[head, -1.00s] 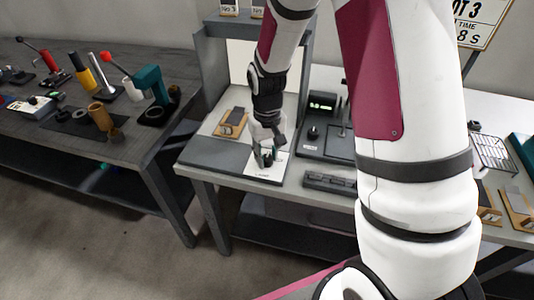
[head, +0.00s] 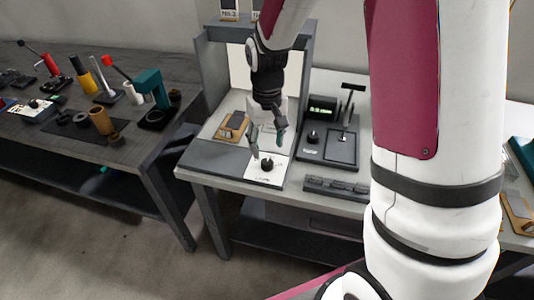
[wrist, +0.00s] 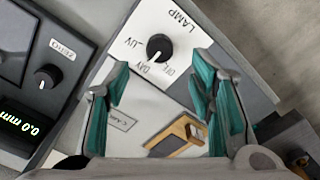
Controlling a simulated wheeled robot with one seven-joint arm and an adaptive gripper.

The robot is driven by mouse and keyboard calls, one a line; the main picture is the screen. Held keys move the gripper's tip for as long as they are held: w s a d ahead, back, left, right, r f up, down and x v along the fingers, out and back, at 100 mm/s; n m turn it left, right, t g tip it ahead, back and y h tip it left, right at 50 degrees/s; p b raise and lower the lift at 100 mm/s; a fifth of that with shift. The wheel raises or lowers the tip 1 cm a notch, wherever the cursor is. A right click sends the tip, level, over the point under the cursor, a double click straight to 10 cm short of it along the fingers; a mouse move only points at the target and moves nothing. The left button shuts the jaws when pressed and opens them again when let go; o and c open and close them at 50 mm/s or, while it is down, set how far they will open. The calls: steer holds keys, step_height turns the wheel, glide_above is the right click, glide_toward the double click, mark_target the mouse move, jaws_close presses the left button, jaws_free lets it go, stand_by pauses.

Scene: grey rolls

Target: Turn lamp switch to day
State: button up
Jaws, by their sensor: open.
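The lamp switch is a black round knob (wrist: 159,47) on a white panel marked LAMP, with OFF, DAY and UV printed around it. In the wrist view a pale mark on the knob points down towards the DAY and OFF labels; I cannot tell exactly which it meets. In the head view the knob (head: 267,164) stands at the front of the grey bench. My gripper (head: 267,146) is open and empty just above it, apart from it. In the wrist view its teal-padded fingers (wrist: 159,68) are spread wide, with the knob beyond their tips.
A dark instrument with a green display (head: 322,106) and its own knob (wrist: 48,76) stands to the right. A dark strip (head: 335,187) lies at the bench front. Tools crowd the left table.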

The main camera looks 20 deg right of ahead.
mark_target(267, 163)
step_height(267, 163, up, 6)
steer(key=shift+f, duration=0.15)
stand_by(0.5)
steer(key=s+r+t+p, duration=0.2)
steer(key=s+r, duration=1.1)
steer(key=r, duration=0.1)
steer(key=s+r+t+p, duration=0.1)
steer(key=s+r+t, duration=0.1)
steer(key=s, duration=1)
steer(key=shift+d+r+m, duration=0.2)
steer(key=shift+r+m, duration=0.1)
steer(key=shift+r, duration=0.35)
